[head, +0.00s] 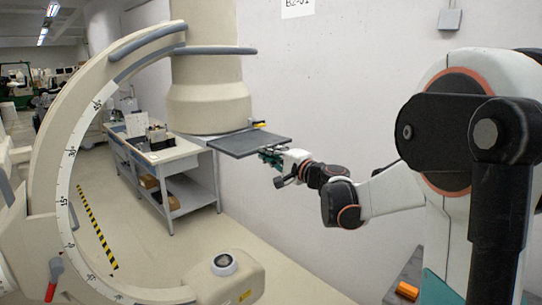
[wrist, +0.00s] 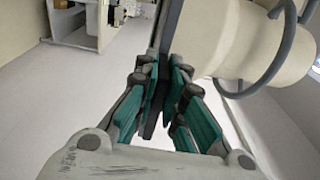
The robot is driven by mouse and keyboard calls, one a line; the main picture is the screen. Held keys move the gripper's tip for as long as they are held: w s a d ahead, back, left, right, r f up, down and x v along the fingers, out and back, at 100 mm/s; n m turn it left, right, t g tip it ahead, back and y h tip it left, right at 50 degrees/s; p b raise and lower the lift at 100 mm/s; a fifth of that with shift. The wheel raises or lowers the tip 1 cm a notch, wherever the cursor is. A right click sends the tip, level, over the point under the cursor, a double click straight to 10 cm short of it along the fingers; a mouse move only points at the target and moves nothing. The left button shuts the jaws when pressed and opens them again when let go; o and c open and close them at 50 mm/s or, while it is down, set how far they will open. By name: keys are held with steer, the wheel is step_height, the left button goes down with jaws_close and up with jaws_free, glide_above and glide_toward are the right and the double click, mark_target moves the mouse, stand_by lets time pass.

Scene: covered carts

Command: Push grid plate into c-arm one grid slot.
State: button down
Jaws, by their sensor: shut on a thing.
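The grid plate (head: 252,142) is a flat dark grey panel, held roughly level just below the beige c-arm housing (head: 208,95). My gripper (head: 270,155) is shut on the plate's near right edge. In the wrist view the plate shows edge-on as a thin dark strip (wrist: 158,50) between the green finger pads of my gripper (wrist: 164,95). The housing is close on the right there (wrist: 228,38). The plate's far left part reaches the housing's lower rim. The slot itself is hidden, so I cannot tell whether the plate is inside it.
The c-arm's curved arc (head: 62,150) fills the left, with its lower end (head: 225,275) near the floor. A cart (head: 175,160) with boxes stands behind the plate. A grey curved handle (wrist: 285,50) is beside the housing.

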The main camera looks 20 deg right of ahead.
mark_target(236, 140)
steer(key=shift+a+b+x, duration=0.2)
steer(key=shift+b+x, duration=0.1)
steer(key=shift+x, duration=2.5)
steer(key=shift+a+b+x, duration=0.15)
steer(key=shift+b+x, duration=0.2)
steer(key=shift+x, duration=2.45)
steer(key=shift+a+b+x, duration=0.2)
steer(key=shift+b+x, duration=0.1)
steer(key=shift+x, duration=2.5)
steer(key=c, duration=1.6)
jaws_free()
steer(key=shift+s+f, duration=0.1)
steer(key=shift+s, duration=0.1)
